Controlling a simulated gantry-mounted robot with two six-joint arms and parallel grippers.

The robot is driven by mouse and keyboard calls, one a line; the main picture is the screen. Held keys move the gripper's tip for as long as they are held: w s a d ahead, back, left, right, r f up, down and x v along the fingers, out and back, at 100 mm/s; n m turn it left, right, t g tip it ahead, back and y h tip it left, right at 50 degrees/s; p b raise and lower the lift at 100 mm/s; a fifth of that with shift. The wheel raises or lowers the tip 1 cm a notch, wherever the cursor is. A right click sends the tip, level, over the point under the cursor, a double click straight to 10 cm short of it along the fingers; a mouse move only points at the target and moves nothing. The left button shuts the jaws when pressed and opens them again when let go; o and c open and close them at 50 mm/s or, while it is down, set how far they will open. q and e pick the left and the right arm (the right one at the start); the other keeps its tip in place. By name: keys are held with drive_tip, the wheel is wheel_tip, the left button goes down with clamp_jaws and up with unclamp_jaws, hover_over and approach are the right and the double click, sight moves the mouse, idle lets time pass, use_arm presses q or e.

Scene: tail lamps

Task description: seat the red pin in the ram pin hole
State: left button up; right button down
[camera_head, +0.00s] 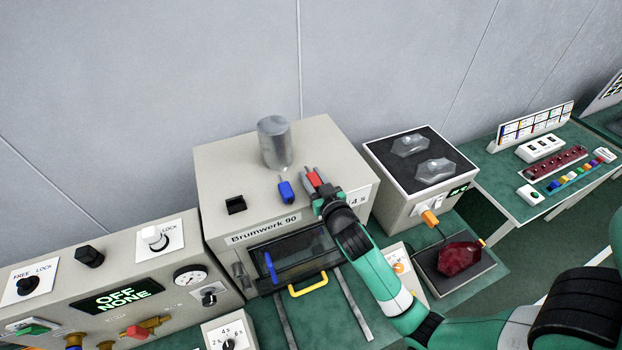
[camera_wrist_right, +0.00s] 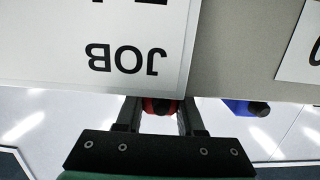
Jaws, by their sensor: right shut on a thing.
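The red pin (camera_head: 314,180) is in the jaws of my right gripper (camera_head: 317,186), above the top of the beige press labelled Brumwerk 90 (camera_head: 218,165). In the right wrist view the red pin (camera_wrist_right: 160,106) shows between the two dark fingers of the right gripper (camera_wrist_right: 158,112). The grey ram cylinder (camera_head: 275,140) stands on the press top, to the left of the red pin and apart from it. The ram pin hole cannot be made out. My left gripper is not in view.
A blue pin (camera_head: 286,191) is close left of the red pin; its blue end also shows in the wrist view (camera_wrist_right: 243,107). A black square socket (camera_head: 236,204) is at the press's left. A sign reading JOB (camera_wrist_right: 125,60) fills much of the wrist view.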

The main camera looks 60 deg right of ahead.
drive_tip(key=shift+f, duration=0.2)
drive_tip(key=c, duration=0.5)
unclamp_jaws()
drive_tip(key=b+v, duration=0.3)
drive_tip(key=v, duration=0.8)
drive_tip(key=shift+s+a, duration=0.15)
drive_tip(key=shift+s, duration=0.15)
